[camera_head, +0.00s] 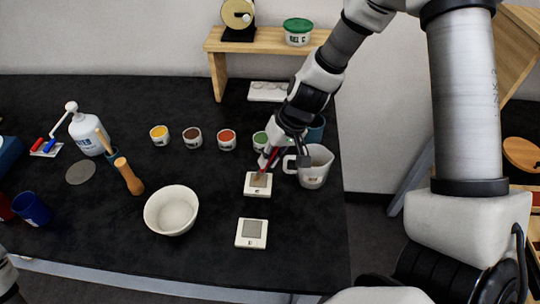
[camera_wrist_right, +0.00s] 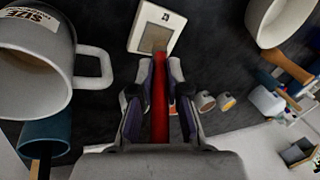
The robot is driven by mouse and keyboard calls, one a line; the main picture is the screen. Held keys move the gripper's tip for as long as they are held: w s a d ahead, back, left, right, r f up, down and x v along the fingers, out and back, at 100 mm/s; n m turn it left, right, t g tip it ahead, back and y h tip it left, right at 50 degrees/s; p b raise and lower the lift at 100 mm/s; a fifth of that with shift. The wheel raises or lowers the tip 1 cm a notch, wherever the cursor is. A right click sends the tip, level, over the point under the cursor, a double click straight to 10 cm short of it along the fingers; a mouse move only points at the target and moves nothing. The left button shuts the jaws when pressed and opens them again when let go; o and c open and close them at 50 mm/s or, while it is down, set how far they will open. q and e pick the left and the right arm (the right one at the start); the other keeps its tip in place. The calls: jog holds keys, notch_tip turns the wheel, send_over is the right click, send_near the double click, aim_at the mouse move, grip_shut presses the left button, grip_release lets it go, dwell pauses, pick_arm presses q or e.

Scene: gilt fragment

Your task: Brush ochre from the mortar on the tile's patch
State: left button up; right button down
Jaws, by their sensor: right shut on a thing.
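My right gripper (camera_head: 271,151) is shut on a brush with a red handle (camera_wrist_right: 160,100). It holds the brush slanting down over a white tile (camera_head: 257,193) with a tan-brown patch (camera_head: 259,180). In the right wrist view the brush's end meets the patch (camera_wrist_right: 154,40) on the tile (camera_wrist_right: 143,41); I cannot tell whether the bristles touch. A second white tile (camera_head: 251,243) with a grey patch lies nearer the front. The white bowl (camera_head: 171,210), likely the mortar, stands left of the tiles; its inside looks pale. My left gripper is not in view; only a bit of my arm shows at lower left.
A white jug (camera_head: 315,166) stands close right of the gripper, beside a blue cup (camera_head: 316,129). Several paint pots, including a yellow one (camera_head: 159,135), line up behind.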

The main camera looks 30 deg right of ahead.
jog(key=shift+w+d+r+p, duration=0.25)
jog(key=shift+w+r+p, duration=0.1)
jog(key=shift+p, duration=0.35)
jog(key=shift+w+d+p, duration=0.3)
jog(key=shift+w+p, duration=0.1)
jog(key=shift+s+a+f+b, duration=0.35)
jog(key=shift+s+f+b, duration=0.15)
jog(key=shift+b, duration=0.5)
jog(key=shift+s+a+r, duration=0.1)
jog(key=shift+s+a, duration=0.1)
jog(key=shift+s, duration=0.05)
jog(key=shift+r, duration=0.15)
jog(key=shift+w+d+r, duration=0.1)
jog(key=shift+w, duration=0.05)
jog(key=shift+w+d+p, duration=0.55)
jog(key=shift+w+p, duration=0.1)
jog(key=shift+p, duration=0.2)
jog(key=shift+w+f+b, duration=0.1)
jog(key=shift+f+b, duration=0.2)
jog(key=shift+s+a+f+b, duration=0.1)
jog(key=shift+s+a+b, duration=0.4)
jog(key=shift+s+b, duration=0.25)
jog(key=shift+s+a+r, duration=0.2)
jog(key=shift+s, duration=0.05)
notch_tip(320, 180, up, 6)
jog(key=p, duration=0.5)
